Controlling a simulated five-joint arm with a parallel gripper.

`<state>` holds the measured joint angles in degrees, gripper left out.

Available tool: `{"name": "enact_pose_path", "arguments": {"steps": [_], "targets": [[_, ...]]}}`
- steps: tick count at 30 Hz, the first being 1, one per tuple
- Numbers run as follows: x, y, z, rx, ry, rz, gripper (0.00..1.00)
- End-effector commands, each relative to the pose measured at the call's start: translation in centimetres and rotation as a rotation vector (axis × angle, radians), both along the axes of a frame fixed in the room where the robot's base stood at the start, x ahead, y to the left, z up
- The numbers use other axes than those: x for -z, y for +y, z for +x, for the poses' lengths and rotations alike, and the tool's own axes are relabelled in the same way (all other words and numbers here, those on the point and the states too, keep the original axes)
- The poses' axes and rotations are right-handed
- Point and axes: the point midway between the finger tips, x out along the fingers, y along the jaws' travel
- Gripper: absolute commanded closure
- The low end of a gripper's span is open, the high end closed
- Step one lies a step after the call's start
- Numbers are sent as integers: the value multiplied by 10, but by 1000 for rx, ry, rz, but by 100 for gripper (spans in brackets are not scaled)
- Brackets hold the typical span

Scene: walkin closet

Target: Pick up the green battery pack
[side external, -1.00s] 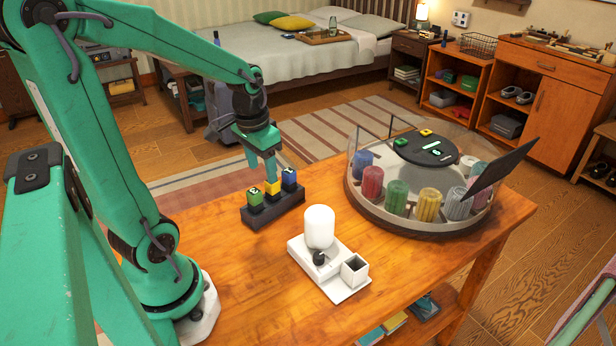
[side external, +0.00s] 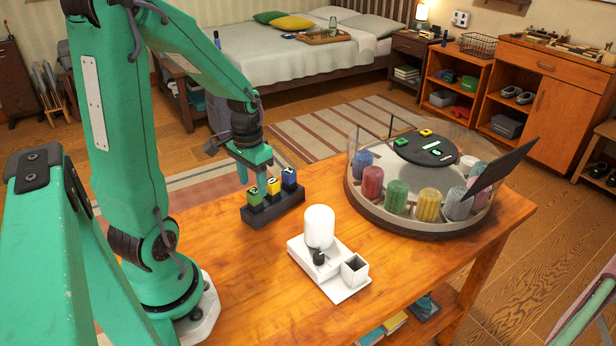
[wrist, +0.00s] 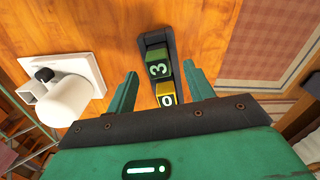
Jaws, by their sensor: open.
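The green battery pack (side external: 254,196) stands upright in the left end slot of a dark holder (side external: 262,216) on the wooden table. In the wrist view the green pack (wrist: 158,66) shows a white 3 on its top. A yellow pack (side external: 274,187) marked 0 is beside it in the middle, and a blue pack (side external: 289,178) is at the right end. My gripper (side external: 252,183) is open and empty, just above the green pack. In the wrist view its fingertips (wrist: 160,72) appear on either side of the green pack, apart from it.
A white stand with a rounded white top (side external: 319,226) and a small square cup is to the right of the holder. A round clear-walled carousel (side external: 400,222) with several coloured cylinders and a dark tilted panel stands farther right. The front table area (side external: 245,290) is clear.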

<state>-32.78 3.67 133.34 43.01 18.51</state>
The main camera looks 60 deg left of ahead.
Motion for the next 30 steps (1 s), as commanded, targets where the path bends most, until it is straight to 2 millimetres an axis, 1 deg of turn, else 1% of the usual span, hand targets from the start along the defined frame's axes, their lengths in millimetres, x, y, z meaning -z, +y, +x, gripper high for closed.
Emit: {"name": "enact_pose_path", "arguments": {"steps": [8, 11, 21, 25, 30], "targets": [[4, 0, 0, 0, 1, 0, 47], [12, -1, -1, 0, 2, -1, 47], [45, -2, -1, 0, 3, -2, 47], [52, -2, -1, 0, 2, -1, 47], [53, -2, 0, 0, -1, 0, 47]]}}
